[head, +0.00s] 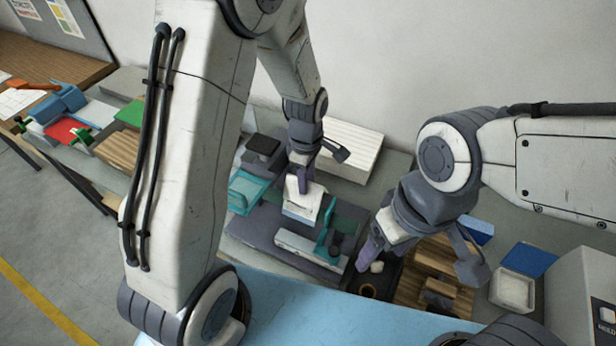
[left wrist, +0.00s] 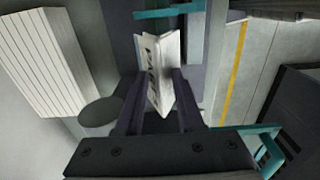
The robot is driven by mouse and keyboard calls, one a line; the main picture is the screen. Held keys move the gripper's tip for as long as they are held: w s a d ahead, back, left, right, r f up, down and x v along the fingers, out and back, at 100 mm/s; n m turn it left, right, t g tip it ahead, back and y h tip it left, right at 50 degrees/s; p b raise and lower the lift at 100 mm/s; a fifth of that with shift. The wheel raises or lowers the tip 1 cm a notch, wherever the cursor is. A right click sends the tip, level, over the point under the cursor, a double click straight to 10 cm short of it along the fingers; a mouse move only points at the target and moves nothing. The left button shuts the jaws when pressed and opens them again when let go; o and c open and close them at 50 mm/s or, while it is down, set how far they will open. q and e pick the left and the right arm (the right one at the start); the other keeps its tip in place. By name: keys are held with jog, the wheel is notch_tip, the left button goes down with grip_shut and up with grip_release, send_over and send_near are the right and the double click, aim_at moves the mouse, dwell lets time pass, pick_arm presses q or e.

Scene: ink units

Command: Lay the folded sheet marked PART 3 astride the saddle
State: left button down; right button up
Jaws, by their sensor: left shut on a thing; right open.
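My left gripper (head: 301,184) is shut on a folded white sheet (head: 302,205), held above the dark purple-grey work base. In the left wrist view, the sheet (left wrist: 155,70) stands between the fingers (left wrist: 160,85), opened in a V, with dark lettering on one face; the number cannot be read. A teal fixture with a long grey bar (head: 305,248) lies just in front of the sheet; it may be the saddle, but I cannot tell for sure. My right gripper (head: 422,264) is open and empty, right of the fixture.
A ribbed white block (head: 350,150) stands behind the base, also in the left wrist view (left wrist: 40,60). A teal tray (head: 247,190) is left. Wooden blocks (head: 432,285) and a white container (head: 513,290) are right.

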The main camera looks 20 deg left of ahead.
aim_at(308, 198)
pick_arm(q)
notch_tip(308, 198, down, 4)
jog(key=b, duration=0.3)
jog(key=shift+d+f+b, duration=0.1)
jog(key=shift+f+b, duration=0.85)
jog(key=shift+f, duration=0.55)
jog(key=shift+s+d+f, duration=0.1)
jog(key=shift+f, duration=0.05)
jog(key=shift+c, duration=2.3)
grip_release()
